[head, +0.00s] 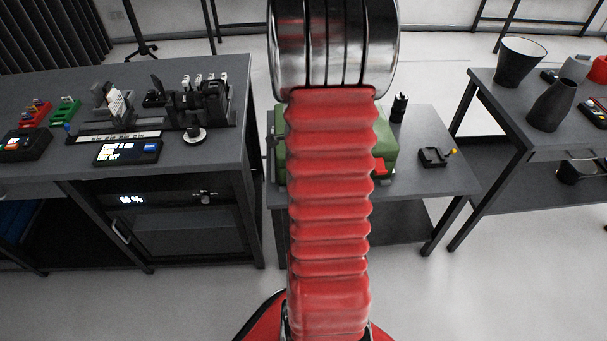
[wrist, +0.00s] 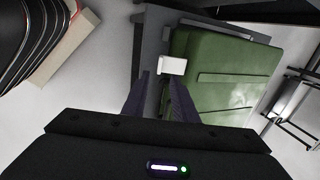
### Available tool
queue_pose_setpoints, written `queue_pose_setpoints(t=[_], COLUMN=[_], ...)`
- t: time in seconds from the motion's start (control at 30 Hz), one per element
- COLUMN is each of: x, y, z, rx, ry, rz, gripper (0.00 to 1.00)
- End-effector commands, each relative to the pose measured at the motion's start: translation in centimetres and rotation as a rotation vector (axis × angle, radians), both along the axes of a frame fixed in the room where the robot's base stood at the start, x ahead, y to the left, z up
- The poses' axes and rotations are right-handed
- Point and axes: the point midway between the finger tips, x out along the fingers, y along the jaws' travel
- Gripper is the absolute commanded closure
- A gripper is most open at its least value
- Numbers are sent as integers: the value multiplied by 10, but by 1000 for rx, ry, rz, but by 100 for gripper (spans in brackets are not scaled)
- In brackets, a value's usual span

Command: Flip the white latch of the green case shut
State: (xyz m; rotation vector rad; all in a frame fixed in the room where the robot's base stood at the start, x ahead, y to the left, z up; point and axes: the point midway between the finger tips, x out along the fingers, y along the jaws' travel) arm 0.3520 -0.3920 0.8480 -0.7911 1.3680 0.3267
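The green case (head: 384,140) stands on the low grey table in the head view, mostly hidden behind my red arm. It fills the right half of the wrist view (wrist: 235,65). The white latch (wrist: 172,66) shows there as a small pale block at the case's left edge; how far it is folded I cannot tell. My gripper (wrist: 160,82) is open and empty, its two dark fingers apart, with their tips just below the latch in the picture. Contact with the case is not clear. The head view shows neither the latch nor the gripper's fingers.
The low table (head: 430,196) also holds a black bottle (head: 399,107) and a small black holder (head: 434,157) right of the case. A cluttered bench (head: 225,165) stands close on the left, another table (head: 500,95) on the right. Floor between is free.

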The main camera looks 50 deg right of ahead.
Motion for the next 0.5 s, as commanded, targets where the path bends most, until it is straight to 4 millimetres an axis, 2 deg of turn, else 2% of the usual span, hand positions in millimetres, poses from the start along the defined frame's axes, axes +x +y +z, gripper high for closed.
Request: queue_pose_setpoints(t=[0.5], x=[11], y=[-13], z=[-54], rx=[2], ry=[1], rz=[-1], gripper=[74])
